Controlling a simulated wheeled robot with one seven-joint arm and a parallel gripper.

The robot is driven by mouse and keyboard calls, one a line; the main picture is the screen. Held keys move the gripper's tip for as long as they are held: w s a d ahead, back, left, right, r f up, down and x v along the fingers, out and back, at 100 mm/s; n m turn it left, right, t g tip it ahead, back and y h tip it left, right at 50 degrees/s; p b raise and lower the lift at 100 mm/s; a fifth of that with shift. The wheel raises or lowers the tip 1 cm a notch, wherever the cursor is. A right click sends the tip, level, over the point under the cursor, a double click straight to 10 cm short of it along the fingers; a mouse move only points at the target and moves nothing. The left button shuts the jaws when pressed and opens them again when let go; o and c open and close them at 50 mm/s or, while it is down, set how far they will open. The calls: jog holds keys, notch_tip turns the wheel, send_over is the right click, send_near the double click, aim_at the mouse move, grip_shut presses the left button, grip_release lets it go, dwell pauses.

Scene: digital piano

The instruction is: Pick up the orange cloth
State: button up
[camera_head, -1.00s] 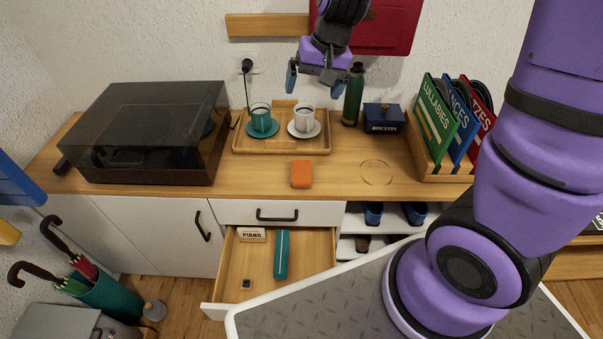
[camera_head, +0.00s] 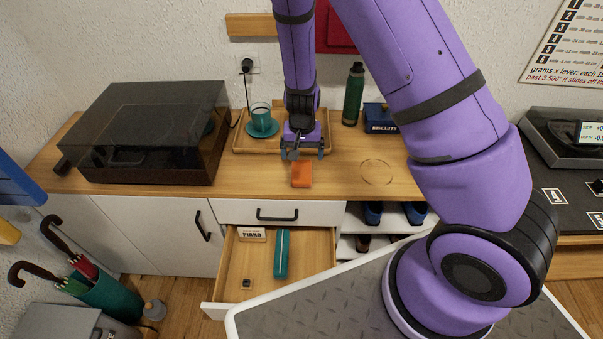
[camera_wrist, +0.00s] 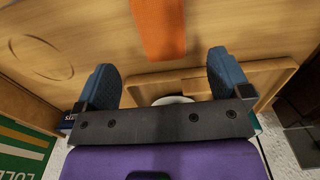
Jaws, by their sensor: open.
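The orange cloth (camera_head: 302,174) lies folded flat on the wooden top of the sideboard, in front of the tray. It also shows in the wrist view at the top centre (camera_wrist: 159,25), where its far end is cut off. My gripper (camera_head: 302,152) hangs just behind the cloth, above the front part of the tray. In the wrist view my gripper (camera_wrist: 162,82) has its two blue fingers wide apart with nothing between them. The cloth is beyond the fingertips, apart from them.
The wooden tray (camera_head: 240,143) holds a teal cup (camera_head: 261,116); my arm hides its right part. A dark-lidded turntable (camera_head: 150,135) stands left. A green bottle (camera_head: 353,95) and a blue biscuits box (camera_head: 381,118) stand behind right. An open drawer (camera_head: 262,262) juts out below.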

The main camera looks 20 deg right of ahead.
aim_at(301, 170)
jog(key=shift+w+a+f, duration=0.1)
jog(key=shift+w+f, duration=0.05)
jog(key=shift+f, duration=4)
jog(key=c, duration=1.1)
jog(key=shift+o, duration=0.2)
jog(key=shift+r, duration=0.15)
